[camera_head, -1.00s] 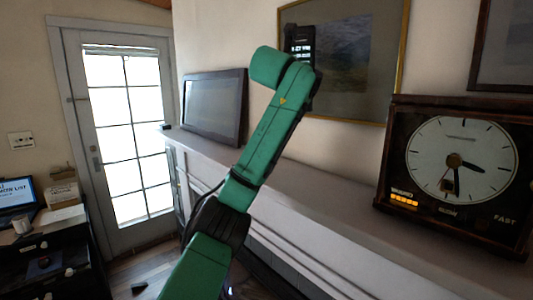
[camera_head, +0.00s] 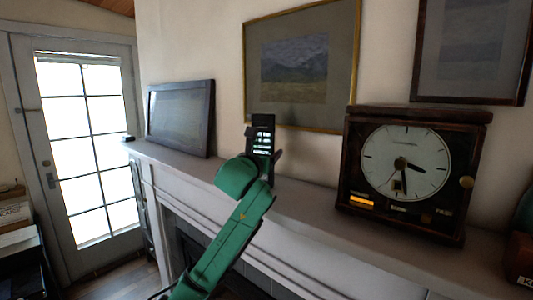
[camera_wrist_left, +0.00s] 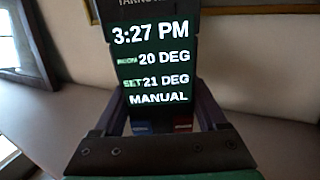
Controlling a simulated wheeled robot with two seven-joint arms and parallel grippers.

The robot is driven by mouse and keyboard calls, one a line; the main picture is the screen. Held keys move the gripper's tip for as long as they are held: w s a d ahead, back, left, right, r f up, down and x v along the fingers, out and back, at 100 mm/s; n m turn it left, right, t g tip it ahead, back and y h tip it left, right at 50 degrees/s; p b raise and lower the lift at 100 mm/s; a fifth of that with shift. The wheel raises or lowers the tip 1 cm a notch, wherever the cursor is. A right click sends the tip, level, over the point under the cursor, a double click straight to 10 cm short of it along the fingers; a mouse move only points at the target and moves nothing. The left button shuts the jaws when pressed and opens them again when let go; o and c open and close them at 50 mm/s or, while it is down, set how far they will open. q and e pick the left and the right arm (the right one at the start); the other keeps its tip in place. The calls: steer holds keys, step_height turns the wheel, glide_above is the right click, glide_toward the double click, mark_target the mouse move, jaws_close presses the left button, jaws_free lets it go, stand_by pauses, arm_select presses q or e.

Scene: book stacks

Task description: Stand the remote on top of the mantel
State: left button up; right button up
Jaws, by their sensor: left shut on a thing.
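The remote (camera_head: 262,128) is a dark upright slab with a lit display, in front of the wall above the mantel (camera_head: 312,202). My left gripper (camera_head: 262,160) is shut on its lower part. In the left wrist view the remote (camera_wrist_left: 150,60) shows its screen with "3:27 PM" and temperature lines, between the fingers of the gripper (camera_wrist_left: 165,120). The mantel is a long pale shelf; it also shows in the left wrist view (camera_wrist_left: 275,125). My gripper hides the remote's lower end, so I cannot tell whether it touches the mantel. My right gripper is not in view.
A large square clock (camera_head: 408,172) stands on the mantel to the right. A dark framed panel (camera_head: 180,118) leans on the wall at the left end. A gold-framed picture (camera_head: 300,112) hangs behind the remote. Bare shelf lies between panel and clock.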

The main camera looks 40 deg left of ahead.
arm_select(q)
steer(key=shift+w+a+f, duration=0.1)
steer(key=shift+w+f, duration=0.05)
steer(key=shift+f, duration=0.1)
steer(key=o, duration=1.5)
steer(key=shift+r, duration=0.25)
steer(key=shift+s+d+f+b, duration=0.2)
steer(key=shift+s+b, duration=0.1)
steer(key=shift+b, duration=0.05)
steer(key=b+v, duration=0.6)
steer(key=v, duration=0.5)
steer(key=shift+s+b, duration=0.2)
steer(key=shift+b, duration=0.1)
steer(key=shift+s+d+r, duration=0.1)
